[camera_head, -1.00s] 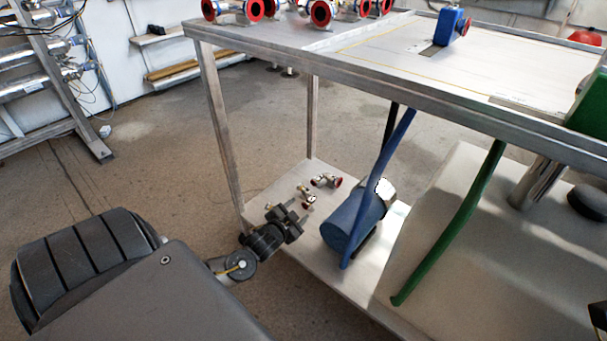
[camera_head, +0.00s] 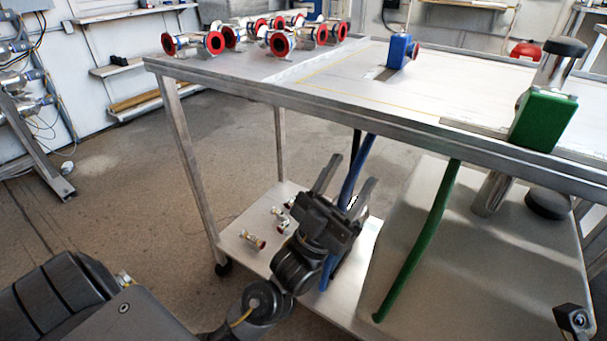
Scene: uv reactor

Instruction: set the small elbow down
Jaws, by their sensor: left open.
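Several small metal fittings with red ends lie on the lower shelf (camera_head: 232,243) of the steel table. One small elbow-like fitting (camera_head: 254,240) lies apart, nearest the shelf's left front; the others (camera_head: 278,212) lie in a cluster behind it. They are too small to tell their exact shapes. My left gripper (camera_head: 353,170) is open, with its two fingers spread and pointing up in the picture.
Larger red-ended fittings (camera_head: 281,42) stand on the table top's left end. A blue valve block (camera_head: 398,50) and a green block (camera_head: 543,120) stand on the top. Blue and green hoses (camera_head: 420,240) hang below. A table leg (camera_head: 192,160) rises left of the shelf.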

